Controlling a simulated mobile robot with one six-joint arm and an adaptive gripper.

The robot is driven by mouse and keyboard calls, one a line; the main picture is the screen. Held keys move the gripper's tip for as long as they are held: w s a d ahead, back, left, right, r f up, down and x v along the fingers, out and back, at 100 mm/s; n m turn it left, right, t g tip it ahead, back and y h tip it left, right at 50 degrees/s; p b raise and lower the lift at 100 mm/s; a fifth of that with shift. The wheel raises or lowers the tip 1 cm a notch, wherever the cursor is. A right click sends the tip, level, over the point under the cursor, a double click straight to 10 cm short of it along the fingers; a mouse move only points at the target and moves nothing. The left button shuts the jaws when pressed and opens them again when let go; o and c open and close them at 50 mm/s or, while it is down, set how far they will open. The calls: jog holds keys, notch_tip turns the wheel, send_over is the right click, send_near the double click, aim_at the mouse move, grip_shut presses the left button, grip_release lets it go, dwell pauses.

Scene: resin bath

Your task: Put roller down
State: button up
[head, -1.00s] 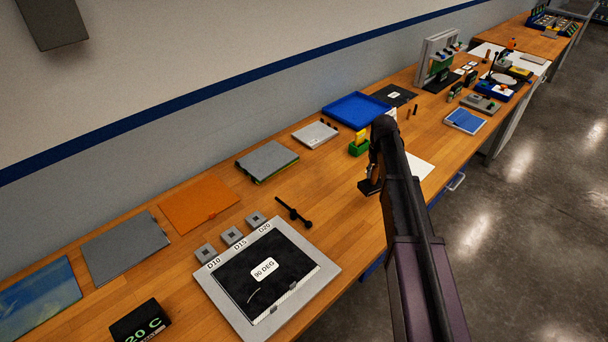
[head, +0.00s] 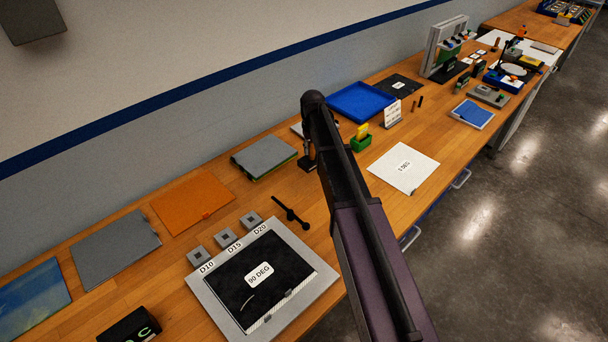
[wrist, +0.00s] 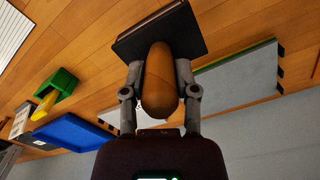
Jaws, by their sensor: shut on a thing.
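My gripper (wrist: 160,75) is shut on the roller, whose brown rounded handle (wrist: 160,88) stands between the two fingers in the wrist view. The roller's dark, block-like head (wrist: 140,38) is at the far end, over bare wood; I cannot tell whether it touches the bench. In the head view my gripper (head: 308,148) is mostly hidden behind my arm, and the dark head of the roller (head: 307,164) shows just below it, between the grey pad and the green holder.
A grey pad (head: 264,153) lies left of my gripper, and a green holder (head: 361,142) and blue tray (head: 362,101) lie right. A thin black tool (head: 291,212) lies above the 90 DEG plate (head: 208,287). A white sheet (head: 404,167) lies right.

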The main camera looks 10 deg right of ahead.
aim_at(316, 158)
jog(key=shift+w+a, duration=0.2)
jog(key=shift+w, duration=0.05)
jog(key=shift+a, duration=0.15)
jog(key=shift+w+a, duration=0.1)
jog(key=shift+a, duration=0.1)
jog(key=s+f+b, duration=0.2)
jog(key=s, duration=1.3)
jog(key=shift+s, duration=0.15)
jog(key=shift+d, duration=0.1)
jog(key=w+d, duration=0.1)
jog(key=w, duration=0.3)
jog(key=w+f+b, duration=0.1)
jog(key=w, duration=0.4)
jog(key=w+d, duration=0.1)
jog(key=w, duration=0.4)
jog(key=shift+w+d+f, duration=0.15)
jog(key=shift+w+d, duration=0.1)
jog(key=shift+d, duration=0.05)
jog(key=shift+w, duration=0.15)
